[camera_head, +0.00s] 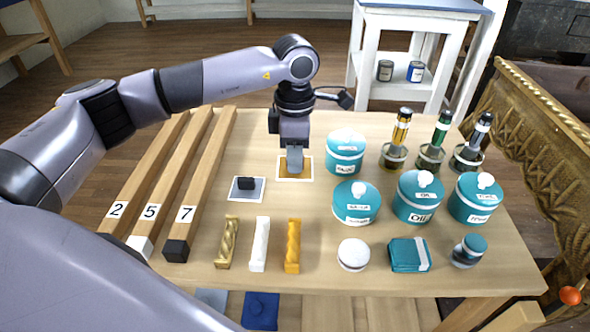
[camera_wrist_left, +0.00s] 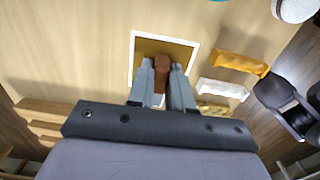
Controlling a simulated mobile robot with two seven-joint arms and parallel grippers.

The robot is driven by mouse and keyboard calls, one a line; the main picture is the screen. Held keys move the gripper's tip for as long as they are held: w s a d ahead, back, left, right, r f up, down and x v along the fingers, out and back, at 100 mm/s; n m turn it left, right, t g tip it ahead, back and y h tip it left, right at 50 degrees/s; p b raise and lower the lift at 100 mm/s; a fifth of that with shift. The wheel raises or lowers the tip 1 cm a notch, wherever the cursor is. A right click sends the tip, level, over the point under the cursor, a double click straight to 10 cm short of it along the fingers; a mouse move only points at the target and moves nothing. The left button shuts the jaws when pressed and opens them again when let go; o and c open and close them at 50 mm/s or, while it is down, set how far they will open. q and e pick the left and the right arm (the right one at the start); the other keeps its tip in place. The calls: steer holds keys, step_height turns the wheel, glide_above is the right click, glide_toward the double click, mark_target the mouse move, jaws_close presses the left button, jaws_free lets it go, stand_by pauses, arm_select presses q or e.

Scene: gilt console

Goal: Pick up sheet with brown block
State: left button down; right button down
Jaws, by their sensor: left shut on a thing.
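The sheet (camera_head: 284,174) is a brown-gold square with a white border, lying on the wooden table; it also shows in the left wrist view (camera_wrist_left: 181,51). The brown block (camera_wrist_left: 161,72) is on the sheet, between the fingers in the left wrist view. In the head view it is hidden behind my gripper. My left gripper (camera_head: 295,168) points down over the sheet and is shut on the brown block; its two fingers show in the left wrist view (camera_wrist_left: 162,85). My right gripper is not in view.
Teal jars (camera_head: 345,152) stand close on the right, with several bottles (camera_head: 396,150) beyond. Numbered wooden bars (camera_head: 200,185) lie left. Twisted and plain bars (camera_head: 260,244) lie in front.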

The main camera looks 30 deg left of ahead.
arm_select(q)
step_height(320, 180, up, 13)
steer(key=p, duration=0.1)
steer(key=shift+r+p, duration=0.15)
steer(key=shift+p, duration=0.2)
steer(key=shift+d, duration=0.1)
stand_by(0.5)
